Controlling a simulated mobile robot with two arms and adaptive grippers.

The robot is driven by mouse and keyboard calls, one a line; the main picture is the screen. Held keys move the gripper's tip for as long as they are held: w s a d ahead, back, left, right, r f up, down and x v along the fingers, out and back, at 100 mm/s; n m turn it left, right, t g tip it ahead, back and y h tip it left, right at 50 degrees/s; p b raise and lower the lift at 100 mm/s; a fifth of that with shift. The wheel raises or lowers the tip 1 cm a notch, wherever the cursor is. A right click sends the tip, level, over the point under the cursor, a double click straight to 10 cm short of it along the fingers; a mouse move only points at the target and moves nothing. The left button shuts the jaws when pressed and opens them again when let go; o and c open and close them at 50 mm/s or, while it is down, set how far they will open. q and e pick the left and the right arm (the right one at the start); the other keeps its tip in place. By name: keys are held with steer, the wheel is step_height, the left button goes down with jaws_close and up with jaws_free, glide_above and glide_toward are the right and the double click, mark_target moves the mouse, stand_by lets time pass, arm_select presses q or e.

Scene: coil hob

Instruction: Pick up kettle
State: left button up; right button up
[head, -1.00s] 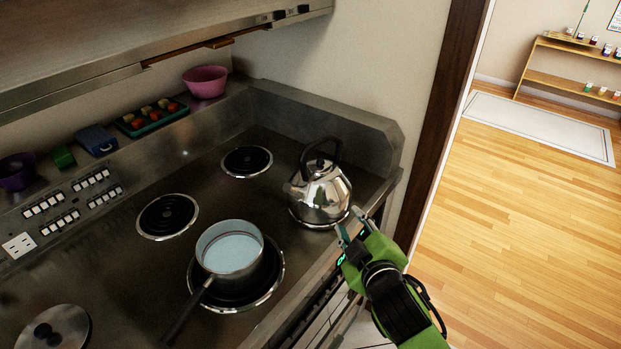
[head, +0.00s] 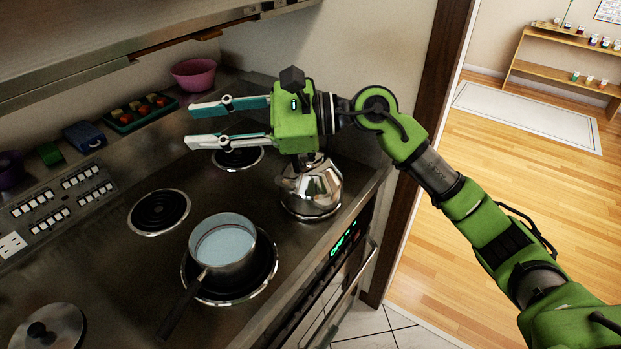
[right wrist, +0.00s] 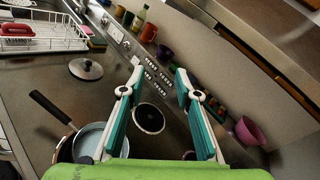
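The shiny steel kettle (head: 312,188) stands on the hob's front right burner. Its top and handle are hidden behind my right gripper in the head view. My right gripper (head: 190,124) is open and empty, with its fingers pointing left above the back right burner (head: 238,158). Its green body is over the kettle. In the right wrist view the two teal fingers (right wrist: 158,82) are spread apart with nothing between them; the kettle is not seen there. My left gripper is in neither view.
A saucepan (head: 222,246) of pale liquid sits on the front burner left of the kettle, its handle pointing toward the front. A pot lid (head: 50,328) lies at lower left. A pink bowl (head: 194,73) and a tray of food pieces (head: 142,111) stand on the back ledge.

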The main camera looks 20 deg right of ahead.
steer(key=w+d+f+n+t+h, duration=0.15)
steer(key=w+d+h, duration=0.25)
steer(key=d+h, duration=0.55)
steer(key=w+d+f+n+h, duration=0.1)
steer(key=w+d+n+h, duration=0.2)
steer(key=d, duration=1.1)
steer(key=shift+m+h, duration=0.35)
steer(key=shift+m, duration=0.1)
steer(key=p+x, duration=0.1)
steer(key=x, duration=0.3)
steer(key=p+x, duration=0.2)
steer(key=x, duration=0.2)
steer(key=p+x, duration=0.2)
steer(key=x, duration=0.3)
steer(key=shift+s+d+f, duration=0.1)
steer(key=shift+d+f, duration=0.05)
steer(key=shift+d, duration=0.2)
steer(key=shift+f, duration=0.3)
jaws_close()
steer(key=shift+w+r, duration=0.2)
steer(key=shift+w, duration=0.05)
